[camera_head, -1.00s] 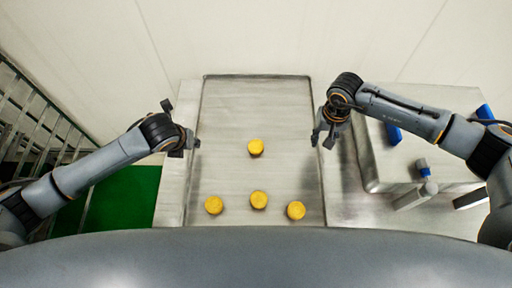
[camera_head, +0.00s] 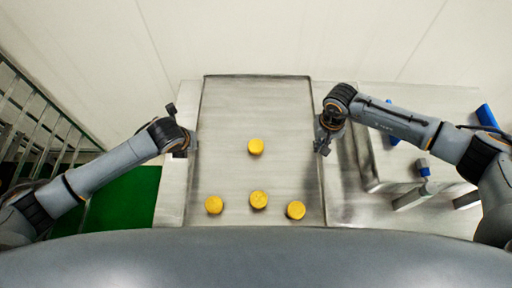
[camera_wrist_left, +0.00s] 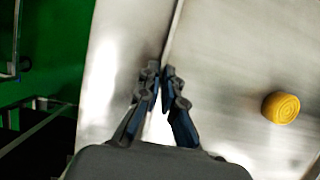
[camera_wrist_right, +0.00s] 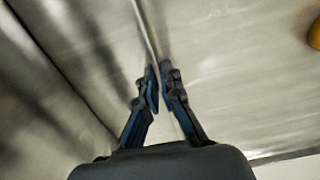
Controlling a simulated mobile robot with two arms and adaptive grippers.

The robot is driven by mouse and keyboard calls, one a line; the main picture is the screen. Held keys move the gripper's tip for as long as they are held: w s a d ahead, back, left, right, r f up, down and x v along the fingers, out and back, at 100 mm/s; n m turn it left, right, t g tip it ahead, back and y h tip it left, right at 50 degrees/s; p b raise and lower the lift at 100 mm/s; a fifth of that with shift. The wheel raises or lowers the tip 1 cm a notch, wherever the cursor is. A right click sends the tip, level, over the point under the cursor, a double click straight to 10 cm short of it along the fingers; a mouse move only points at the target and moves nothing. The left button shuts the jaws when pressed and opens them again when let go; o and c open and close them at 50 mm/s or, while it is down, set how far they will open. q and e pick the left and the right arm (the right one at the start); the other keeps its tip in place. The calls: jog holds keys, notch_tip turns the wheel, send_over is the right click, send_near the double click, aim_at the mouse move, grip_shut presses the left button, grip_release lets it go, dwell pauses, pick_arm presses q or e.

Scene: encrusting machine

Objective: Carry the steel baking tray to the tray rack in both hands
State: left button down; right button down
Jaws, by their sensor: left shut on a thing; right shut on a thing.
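The steel baking tray (camera_head: 228,115) lies flat on the steel table, with several round yellow pieces (camera_head: 258,200) on it. My left gripper (camera_head: 190,143) is at the tray's left edge; in the left wrist view its fingers (camera_wrist_left: 160,72) are closed on the tray's rim. My right gripper (camera_head: 322,143) is at the tray's right edge; in the right wrist view its fingers (camera_wrist_right: 157,75) are closed on that rim. The tray rack (camera_head: 45,115) appears to be the metal frame at the far left, partly cut off by the picture edge.
The steel table (camera_head: 172,195) shows on both sides of the tray. A steel machine part (camera_head: 400,170) with blue pieces stands close to the right of my right gripper. A pale wall (camera_head: 270,35) is behind. Green floor (camera_head: 125,200) lies between table and rack.

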pick_arm(q)
jog(key=shift+w+r, duration=0.15)
pick_arm(e)
jog(key=shift+w+r, duration=0.15)
jog(key=shift+r, duration=0.05)
